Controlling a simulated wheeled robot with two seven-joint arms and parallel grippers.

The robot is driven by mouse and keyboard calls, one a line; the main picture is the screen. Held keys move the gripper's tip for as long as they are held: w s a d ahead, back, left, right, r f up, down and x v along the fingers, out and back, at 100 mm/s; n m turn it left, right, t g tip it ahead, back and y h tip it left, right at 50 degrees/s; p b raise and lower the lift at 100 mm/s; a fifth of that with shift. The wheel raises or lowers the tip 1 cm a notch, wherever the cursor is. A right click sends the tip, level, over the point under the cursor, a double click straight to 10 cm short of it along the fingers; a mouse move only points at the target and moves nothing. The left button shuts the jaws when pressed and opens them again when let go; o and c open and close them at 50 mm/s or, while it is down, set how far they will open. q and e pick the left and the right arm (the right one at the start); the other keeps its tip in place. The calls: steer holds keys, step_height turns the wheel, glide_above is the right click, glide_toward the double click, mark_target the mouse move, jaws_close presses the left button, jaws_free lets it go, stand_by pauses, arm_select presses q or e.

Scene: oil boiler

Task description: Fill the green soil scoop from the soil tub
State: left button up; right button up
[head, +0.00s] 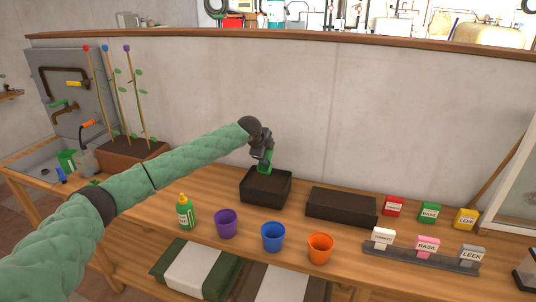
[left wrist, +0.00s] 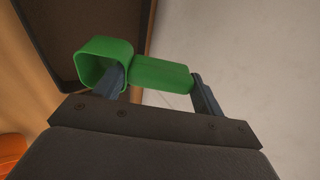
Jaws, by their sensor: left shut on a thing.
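The green soil scoop (head: 265,161) is held in my left gripper (head: 264,152), over the back part of the black square soil tub (head: 265,200). The tub has brown soil in it. In the left wrist view, the fingers are shut on the scoop (left wrist: 160,73), and its square mouth faces left. The inside that shows is bare green; the rest of the scoop's inside is hidden. The tub (left wrist: 142,35) shows behind the scoop at the upper left. I cannot tell whether the scoop touches the soil. My right gripper is in neither view.
A long dark planter (head: 341,206) stands right of the tub. Purple (head: 226,224), blue (head: 272,238) and orange (head: 320,248) pots and a yellow-green bottle (head: 185,212) stand in front. A grey wall (head: 330,110) rises close behind. Seed packets and labels are at the right.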

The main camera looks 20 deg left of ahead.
arm_select(q)
steer(key=shift+f, duration=1.4)
step_height(320, 180, down, 4)
steer(key=shift+r, duration=0.2)
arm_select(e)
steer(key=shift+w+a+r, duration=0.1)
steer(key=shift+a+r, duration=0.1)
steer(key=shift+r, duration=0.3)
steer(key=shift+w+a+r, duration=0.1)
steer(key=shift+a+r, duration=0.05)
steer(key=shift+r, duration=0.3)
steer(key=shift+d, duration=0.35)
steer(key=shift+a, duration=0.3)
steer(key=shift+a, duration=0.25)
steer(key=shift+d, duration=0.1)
